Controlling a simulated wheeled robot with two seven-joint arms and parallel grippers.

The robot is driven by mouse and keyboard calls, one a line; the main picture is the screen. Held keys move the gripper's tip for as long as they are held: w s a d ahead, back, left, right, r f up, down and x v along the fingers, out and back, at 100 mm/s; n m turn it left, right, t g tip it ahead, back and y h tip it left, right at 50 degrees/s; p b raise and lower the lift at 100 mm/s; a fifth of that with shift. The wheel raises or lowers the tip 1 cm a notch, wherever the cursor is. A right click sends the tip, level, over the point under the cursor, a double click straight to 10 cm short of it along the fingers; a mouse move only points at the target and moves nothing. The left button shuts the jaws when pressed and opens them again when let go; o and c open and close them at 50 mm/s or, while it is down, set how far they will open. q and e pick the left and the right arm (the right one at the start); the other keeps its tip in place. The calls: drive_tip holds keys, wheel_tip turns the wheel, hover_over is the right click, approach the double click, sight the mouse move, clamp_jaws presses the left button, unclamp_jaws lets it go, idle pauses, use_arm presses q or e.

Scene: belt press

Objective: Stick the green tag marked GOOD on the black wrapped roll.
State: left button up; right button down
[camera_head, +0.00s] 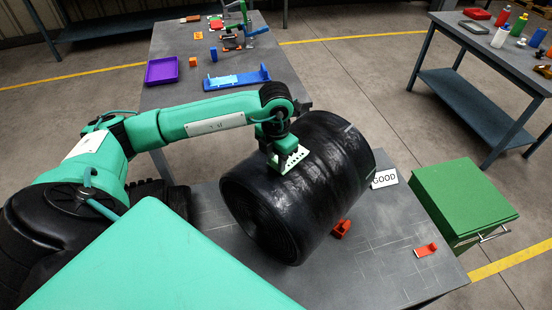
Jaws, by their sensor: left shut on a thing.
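The black wrapped roll (325,185) lies on its side on the grey front table. My left gripper (287,153) is over the roll's upper left side, shut on a small pale tag with green on it (291,160). The tag is at the roll's surface; I cannot tell whether it touches. Its dark marks are too small to read. A white card reading GOOD (384,178) is beside the roll's right end. My right gripper is not in view.
A red block (341,228) sits close to the roll, and another red piece (426,249) lies near the right edge of the table (385,265). A green cabinet (465,195) stands to the right. A back table holds a purple tray (161,70) and a blue fixture (237,78).

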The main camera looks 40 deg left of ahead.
use_arm(q)
drive_tip(key=shift+f+b, duration=0.35)
drive_tip(key=shift+f, duration=0.05)
idle(0.5)
drive_tip(key=shift+s+f+b, duration=0.15)
drive_tip(key=shift+f+b, duration=0.1)
drive_tip(key=shift+b, duration=0.1)
idle(1.4)
idle(0.4)
drive_tip(key=shift+r, duration=0.1)
drive_tip(key=o, duration=1.1)
drive_tip(key=shift+r, duration=0.1)
